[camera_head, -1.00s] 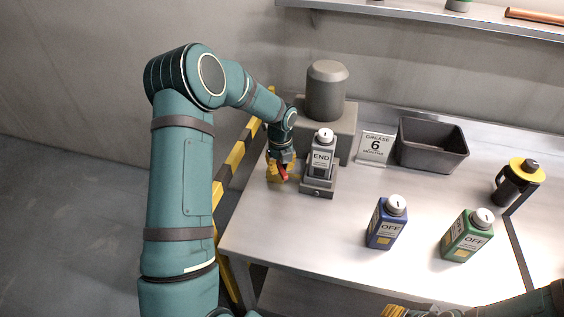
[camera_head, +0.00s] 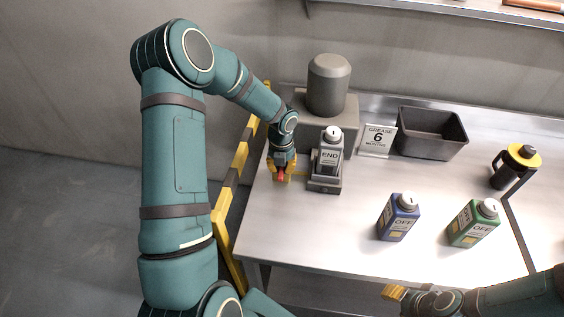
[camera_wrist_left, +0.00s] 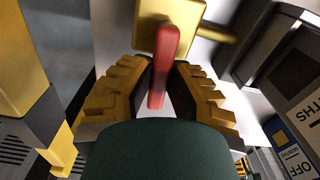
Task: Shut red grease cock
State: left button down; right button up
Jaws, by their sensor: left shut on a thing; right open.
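The red grease cock shows in the left wrist view as a red lever (camera_wrist_left: 170,50) on a brass-yellow body (camera_wrist_left: 150,22), with a pipe (camera_wrist_left: 215,33) running off to the right. In the head view its red lever (camera_head: 281,176) is small, at the table's left end beside the grey unit with the END bottle (camera_head: 330,155). My left gripper (camera_wrist_left: 158,95), with ribbed yellow fingers, is shut on the lever, one finger on each side. It also shows in the head view (camera_head: 282,172). My right gripper (camera_head: 393,292) is open and empty at the table's front edge, partly hidden.
A blue OFF bottle (camera_head: 398,218) and a green OFF bottle (camera_head: 474,223) stand on the table. Behind are a grey bin (camera_head: 432,150), a "GREASE 6" sign (camera_head: 378,140) and a grey motor-like block (camera_head: 328,85). A striped yellow-black rail (camera_head: 238,165) runs along the left edge.

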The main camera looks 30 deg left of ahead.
aim_at(280, 168)
pick_arm(q)
jog(key=shift+s+f+m+p, duration=0.1)
jog(key=shift+s+m+p, duration=0.1)
jog(key=shift+m+p, duration=0.15)
jog(key=shift+a, duration=0.1)
dwell(0.3)
jog(key=c, duration=0.9)
grip_release()
jog(key=shift+w, duration=0.1)
jog(key=shift+r, duration=0.4)
notch_tip(280, 168, up, 11)
jog(key=shift+r, duration=0.15)
